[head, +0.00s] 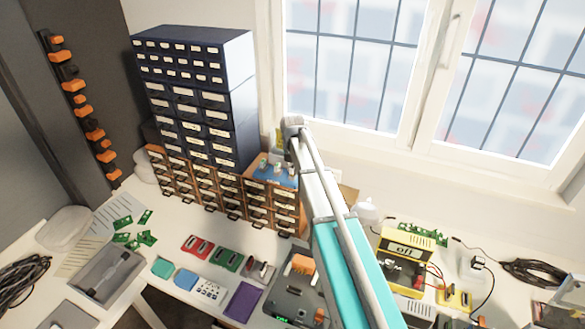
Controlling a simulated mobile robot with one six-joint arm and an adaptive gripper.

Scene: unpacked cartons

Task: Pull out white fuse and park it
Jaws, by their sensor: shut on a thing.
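My gripper cannot be made out in the head view; only my arm shows, rising from the bottom edge to a grey joint in the middle, and it covers part of the bench. I cannot pick out the white fuse for certain. A blue block (272,176) with small pale pegs (278,166) on top sits on the brown drawer units, left of my arm. The pegs are too small to tell apart. A dark case (290,300) with an orange part (302,264) lies on the bench beside my arm.
A tall dark blue drawer cabinet (240,62) and brown drawer units (205,190) stand at the back. Green boards (125,238), a grey tray (100,262) and a purple pad (242,300) lie to the left. A yellow device (405,245) with cables stands to the right. Windows are behind.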

